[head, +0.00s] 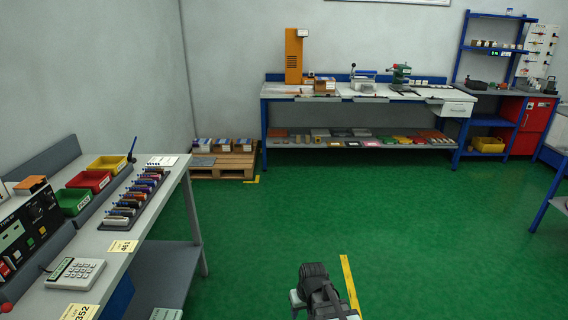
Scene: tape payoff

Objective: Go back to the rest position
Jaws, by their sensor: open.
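The dark end of my arm with my gripper (322,300) shows at the bottom edge, right of centre, over the green floor. It is open, with nothing visible held in it; its fingertips are hard to make out. It is well apart from the left bench and the back bench. The task names no other object.
A white-topped bench (345,92) and a pallet (224,163) stand at the back. The middle floor (270,225) is clear.

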